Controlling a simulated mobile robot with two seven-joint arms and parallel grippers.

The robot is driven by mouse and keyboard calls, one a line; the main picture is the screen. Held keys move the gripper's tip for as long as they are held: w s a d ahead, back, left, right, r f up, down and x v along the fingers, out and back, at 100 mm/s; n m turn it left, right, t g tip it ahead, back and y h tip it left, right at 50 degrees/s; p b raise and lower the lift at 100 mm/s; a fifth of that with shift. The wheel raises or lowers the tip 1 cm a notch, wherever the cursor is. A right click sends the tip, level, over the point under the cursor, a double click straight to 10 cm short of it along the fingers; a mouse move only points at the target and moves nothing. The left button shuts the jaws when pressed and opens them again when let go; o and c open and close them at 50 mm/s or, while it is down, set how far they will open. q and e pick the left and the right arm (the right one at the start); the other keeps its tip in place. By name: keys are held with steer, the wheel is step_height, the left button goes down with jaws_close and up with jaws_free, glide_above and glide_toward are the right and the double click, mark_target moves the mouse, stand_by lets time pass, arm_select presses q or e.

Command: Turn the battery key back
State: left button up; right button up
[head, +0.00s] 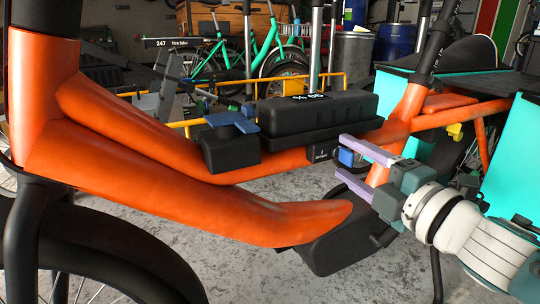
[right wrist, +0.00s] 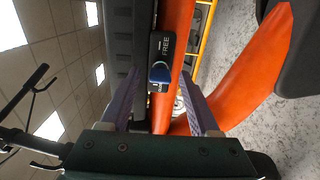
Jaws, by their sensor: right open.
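The black battery (head: 318,112) lies on the orange bike frame (head: 150,140). A small black lock box (head: 321,153) sits at the frame tube below the battery's right end; in the right wrist view its label reads FREE (right wrist: 165,45). The blue key (head: 346,157) sticks out of the lock box and also shows in the right wrist view (right wrist: 160,73). My right gripper (head: 341,156) is open, its two lavender fingers on either side of the key with gaps to it. Whether the fingertips reach past the key is hard to tell. My left gripper is not in view.
A black block (head: 230,152) with a blue top sits left of the battery. A black motor housing (head: 345,240) hangs under the frame near my right gripper. A turquoise cargo box (head: 512,150) stands at the right. Grey floor lies below, with a teal bike (head: 250,60) behind.

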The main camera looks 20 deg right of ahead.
steer(key=shift+s, duration=0.15)
steer(key=s+p, duration=0.3)
steer(key=s, duration=0.6)
steer(key=shift+s+d, duration=0.3)
steer(key=shift+d, duration=0.1)
